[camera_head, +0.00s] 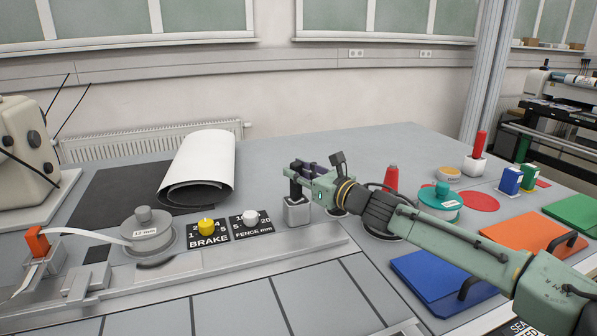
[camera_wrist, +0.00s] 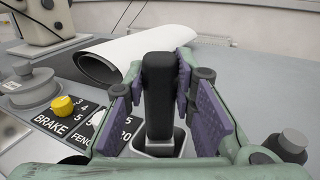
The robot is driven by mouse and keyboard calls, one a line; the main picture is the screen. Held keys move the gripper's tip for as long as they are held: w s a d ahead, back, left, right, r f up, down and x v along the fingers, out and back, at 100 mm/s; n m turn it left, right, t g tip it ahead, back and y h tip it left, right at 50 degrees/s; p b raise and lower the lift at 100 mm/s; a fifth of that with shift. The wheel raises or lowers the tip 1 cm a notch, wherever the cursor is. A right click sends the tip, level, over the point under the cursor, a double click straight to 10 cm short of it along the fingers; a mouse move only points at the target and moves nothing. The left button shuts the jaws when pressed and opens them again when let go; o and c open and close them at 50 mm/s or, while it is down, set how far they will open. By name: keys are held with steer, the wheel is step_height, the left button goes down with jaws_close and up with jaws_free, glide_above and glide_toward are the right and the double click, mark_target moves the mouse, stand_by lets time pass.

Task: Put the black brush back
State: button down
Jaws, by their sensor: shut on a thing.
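The black brush (camera_wrist: 158,85) stands upright between the purple pads of my gripper (camera_wrist: 160,105) in the wrist view. My gripper (camera_head: 300,172) is shut on it. The brush's lower end goes down into a small light grey block-shaped holder (camera_wrist: 157,147); how deep it sits is hidden. In the head view the brush (camera_head: 295,187) shows as a short dark piece between my gripper and the grey holder (camera_head: 297,212) on the table.
Left of the holder are the yellow BRAKE knob (camera_head: 208,227), the white FENCE knob (camera_head: 250,217) and a rolled white sheet (camera_head: 205,160). A red cone (camera_head: 391,178), a teal-topped round container (camera_head: 440,200) and a blue panel (camera_head: 440,280) lie right, near my arm.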

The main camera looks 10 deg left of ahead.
steer(key=shift+f+b, duration=0.3)
steer(key=shift+f, duration=0.05)
steer(key=c, duration=1.3)
jaws_free()
steer(key=shift+r, duration=0.1)
steer(key=shift+c, duration=0.2)
steer(key=shift+r+p, duration=0.2)
steer(key=shift+p, duration=0.1)
steer(key=b+v, duration=0.3)
steer(key=v, duration=0.9)
steer(key=shift+b, duration=0.4)
